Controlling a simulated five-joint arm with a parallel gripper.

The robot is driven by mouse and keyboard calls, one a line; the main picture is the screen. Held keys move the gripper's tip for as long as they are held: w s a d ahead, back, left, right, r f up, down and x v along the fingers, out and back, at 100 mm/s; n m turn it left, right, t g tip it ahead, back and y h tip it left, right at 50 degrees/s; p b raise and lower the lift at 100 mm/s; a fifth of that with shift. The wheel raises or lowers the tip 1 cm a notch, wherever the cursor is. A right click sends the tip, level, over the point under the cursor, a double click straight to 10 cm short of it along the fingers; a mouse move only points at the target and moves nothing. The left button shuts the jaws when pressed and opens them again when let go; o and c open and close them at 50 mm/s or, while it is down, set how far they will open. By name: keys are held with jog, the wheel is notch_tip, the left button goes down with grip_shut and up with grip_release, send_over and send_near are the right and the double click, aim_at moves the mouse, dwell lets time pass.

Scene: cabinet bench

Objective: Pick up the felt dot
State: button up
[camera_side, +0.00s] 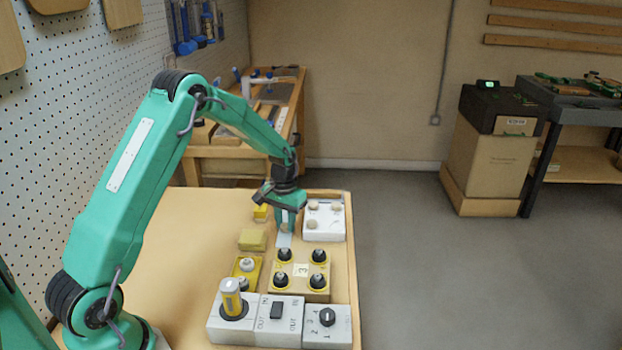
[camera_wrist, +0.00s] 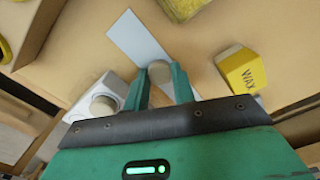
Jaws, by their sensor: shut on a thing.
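My gripper (camera_wrist: 159,82) is shut on a small round beige felt dot (camera_wrist: 159,72), held between its two green fingertips in the wrist view. A pale flat strip (camera_wrist: 137,38) lies on the bench below and behind the dot. In the side view my gripper (camera_side: 286,222) points down just left of a white block (camera_side: 325,233) with several round beige dots on top. One of those dots (camera_wrist: 103,106) also shows in the wrist view, left of my fingers. The pale strip (camera_side: 283,241) shows under my gripper. I cannot tell the dot's height above it.
A yellow WAX block (camera_wrist: 242,72) stands right of my fingers in the wrist view. A yellow sponge-like block (camera_side: 252,240) lies left of the strip. A tan box (camera_side: 299,271) with several black knobs, and white switch boxes (camera_side: 279,322), stand nearer the camera. The bench's left part is clear.

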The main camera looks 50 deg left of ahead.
aim_at(286, 225)
jog(key=shift+r, duration=0.1)
jog(key=shift+r, duration=0.4)
notch_tip(286, 225, up, 3)
jog(key=s+d+r, duration=0.3)
jog(key=d+r, duration=0.4)
jog(key=d, duration=0.4)
jog(key=shift+d, duration=0.15)
jog(key=shift+o, duration=0.8)
jog(key=shift+w, duration=0.1)
jog(key=shift+w, duration=0.1)
jog(key=w, duration=0.3)
jog(key=w+f, duration=0.1)
jog(key=w, duration=0.3)
jog(key=w+f, duration=0.1)
jog(key=w, duration=0.3)
